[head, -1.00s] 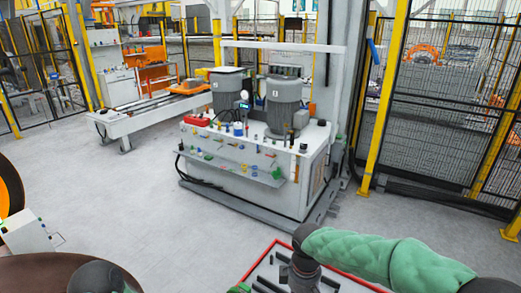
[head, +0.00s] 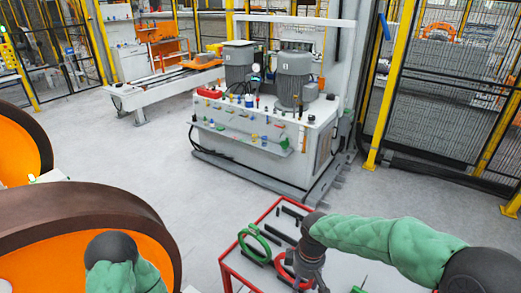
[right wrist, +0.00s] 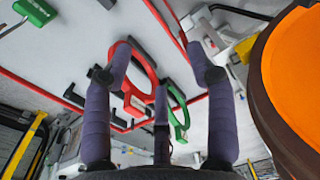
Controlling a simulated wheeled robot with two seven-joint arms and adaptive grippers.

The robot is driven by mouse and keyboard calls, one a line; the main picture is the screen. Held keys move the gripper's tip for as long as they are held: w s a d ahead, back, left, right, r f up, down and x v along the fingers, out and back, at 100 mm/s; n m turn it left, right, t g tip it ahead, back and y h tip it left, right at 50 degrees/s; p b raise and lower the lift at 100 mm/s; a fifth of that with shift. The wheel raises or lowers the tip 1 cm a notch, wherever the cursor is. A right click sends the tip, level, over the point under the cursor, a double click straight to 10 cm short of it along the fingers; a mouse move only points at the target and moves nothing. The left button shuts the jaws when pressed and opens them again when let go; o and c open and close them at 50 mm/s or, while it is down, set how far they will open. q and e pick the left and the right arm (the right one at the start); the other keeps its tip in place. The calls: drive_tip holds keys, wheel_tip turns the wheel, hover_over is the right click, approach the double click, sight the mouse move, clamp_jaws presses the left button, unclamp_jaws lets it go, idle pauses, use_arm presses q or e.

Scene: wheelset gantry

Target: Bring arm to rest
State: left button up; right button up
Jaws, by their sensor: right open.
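My right arm reaches in from the right in the head view, in a green sleeve. My right gripper (head: 309,278) is over a red-rimmed tray table at the bottom. In the right wrist view its purple fingers (right wrist: 160,72) are spread apart with nothing held between them. A red ring-shaped tool (right wrist: 133,104) and a green one (right wrist: 181,131) lie beyond the fingers, apart from them as far as I can tell. Of my left arm only a dark joint and green sleeve show at the bottom left; its gripper is out of the picture.
The tray table (head: 229,277) holds black bars, a green ring (head: 243,246) and a red ring. Large brown-rimmed orange wheels (head: 95,207) stand at the left. A white hydraulic unit (head: 235,150) stands ahead, a mesh fence (head: 445,110) at right. Grey floor between is open.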

drive_tip(key=s+f+m+y+b, duration=0.1)
drive_tip(key=s+f+m+b, duration=0.2)
drive_tip(key=f, duration=1)
drive_tip(key=s+a+f+m+y+b, duration=0.1)
drive_tip(key=s+f+m+b, duration=0.3)
drive_tip(key=s+f, duration=0.4)
drive_tip(key=s+a+f+m+y+b, duration=0.1)
drive_tip(key=s+f+m+b, duration=0.3)
drive_tip(key=f, duration=1.3)
drive_tip(key=shift+s+f+m+t, duration=0.35)
drive_tip(key=shift+s+m, duration=0.25)
drive_tip(key=shift+s, duration=0.2)
drive_tip(key=shift+a, duration=0.15)
